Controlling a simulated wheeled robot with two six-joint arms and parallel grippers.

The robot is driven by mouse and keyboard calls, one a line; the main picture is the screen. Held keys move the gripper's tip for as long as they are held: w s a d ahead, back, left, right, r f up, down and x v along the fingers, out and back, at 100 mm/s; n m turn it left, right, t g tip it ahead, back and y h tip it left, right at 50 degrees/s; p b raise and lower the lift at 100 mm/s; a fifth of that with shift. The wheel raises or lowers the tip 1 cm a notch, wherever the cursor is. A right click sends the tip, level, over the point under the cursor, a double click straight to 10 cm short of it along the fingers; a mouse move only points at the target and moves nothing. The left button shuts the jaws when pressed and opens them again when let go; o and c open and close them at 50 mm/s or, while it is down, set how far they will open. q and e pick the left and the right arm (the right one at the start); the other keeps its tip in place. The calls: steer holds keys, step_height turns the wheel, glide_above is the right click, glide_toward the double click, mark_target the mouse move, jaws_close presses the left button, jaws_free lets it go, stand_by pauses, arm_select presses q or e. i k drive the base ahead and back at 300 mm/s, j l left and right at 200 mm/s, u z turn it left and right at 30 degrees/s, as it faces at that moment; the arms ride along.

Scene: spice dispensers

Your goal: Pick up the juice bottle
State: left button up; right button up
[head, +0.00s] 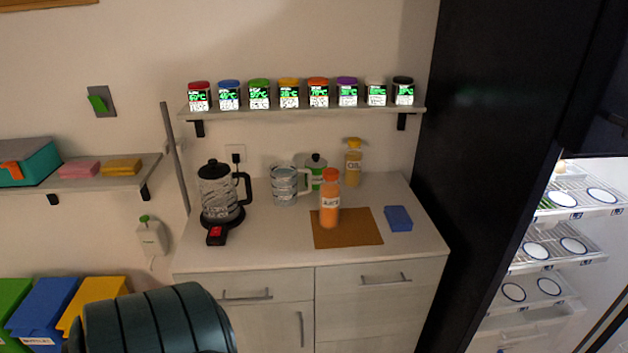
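The juice bottle (329,204) is orange with a red cap and a white label reading JUICE. It stands upright on a brown mat (360,236) on the white counter, at the mat's back left part. Nothing holds it, and its front is unobstructed. Neither of my grippers shows in the head view, so their position and state cannot be seen.
A kettle (216,190), a glass mug (284,186), a green-white jar (315,170), an oil bottle (353,163) and a blue block (398,218) share the counter. Spice jars line the shelf (300,112) above. A dark ribbed cylinder (155,322) fills the lower left. The fridge (570,235) is open.

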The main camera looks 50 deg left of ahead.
mark_target(330, 191)
steer(key=j+u, duration=0.2)
steer(key=u, duration=0.3)
steer(key=i+j+u, duration=0.15)
steer(key=u, duration=0.35)
steer(key=i+j+u, duration=0.1)
steer(key=u, duration=0.4)
